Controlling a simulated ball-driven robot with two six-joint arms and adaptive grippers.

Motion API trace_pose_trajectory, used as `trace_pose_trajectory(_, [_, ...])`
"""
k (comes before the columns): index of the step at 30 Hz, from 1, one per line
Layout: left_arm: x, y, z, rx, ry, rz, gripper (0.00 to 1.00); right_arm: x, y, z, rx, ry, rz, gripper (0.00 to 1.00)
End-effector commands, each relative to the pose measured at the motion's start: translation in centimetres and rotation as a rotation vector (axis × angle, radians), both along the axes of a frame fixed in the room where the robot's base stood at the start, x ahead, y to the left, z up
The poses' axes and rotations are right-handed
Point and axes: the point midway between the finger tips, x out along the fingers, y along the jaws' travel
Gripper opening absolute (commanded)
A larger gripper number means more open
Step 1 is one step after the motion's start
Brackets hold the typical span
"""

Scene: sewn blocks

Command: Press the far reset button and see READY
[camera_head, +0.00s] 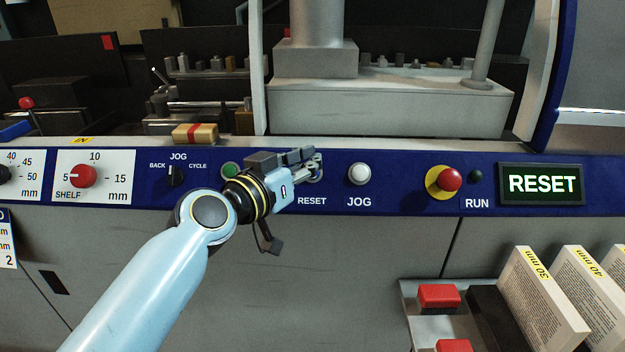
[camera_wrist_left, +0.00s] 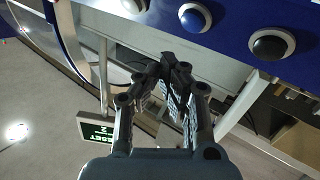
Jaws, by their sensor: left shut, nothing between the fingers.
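My left gripper (camera_head: 314,164) is shut and empty in front of the blue control panel in the head view. Its fingertips overlap the button above the RESET label (camera_head: 312,201), so most of that button is hidden. I cannot tell whether they touch it. In the left wrist view the closed fingertips (camera_wrist_left: 174,68) point toward a blue panel with a blue button (camera_wrist_left: 195,17), and a gap shows between them. The display (camera_head: 542,184) at the right reads RESET in green-white letters. In the left wrist view a small display (camera_wrist_left: 97,130) also shows RESET. My right gripper is not in view.
The white JOG button (camera_head: 359,173) sits right of the gripper, and a green button (camera_head: 231,170) sits left of it. A red stop button (camera_head: 449,180) is farther right. A red shelf knob (camera_head: 82,175) is at the left. Upright blocks (camera_head: 541,303) stand at lower right.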

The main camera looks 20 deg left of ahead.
Motion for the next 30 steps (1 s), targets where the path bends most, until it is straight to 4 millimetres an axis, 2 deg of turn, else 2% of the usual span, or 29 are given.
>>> trace_pose_trajectory(3, [1.0,0.3,-1.2,0.001,-0.001,0.000,0.00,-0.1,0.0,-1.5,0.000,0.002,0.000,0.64])
trace_pose_trajectory(8, [1.8,0.6,-1.8,0.002,-0.001,0.000,0.00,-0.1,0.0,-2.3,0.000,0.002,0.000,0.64])
trace_pose_trajectory(30, [2.1,0.6,-1.7,0.000,0.000,0.000,0.00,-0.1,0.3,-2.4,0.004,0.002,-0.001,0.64])
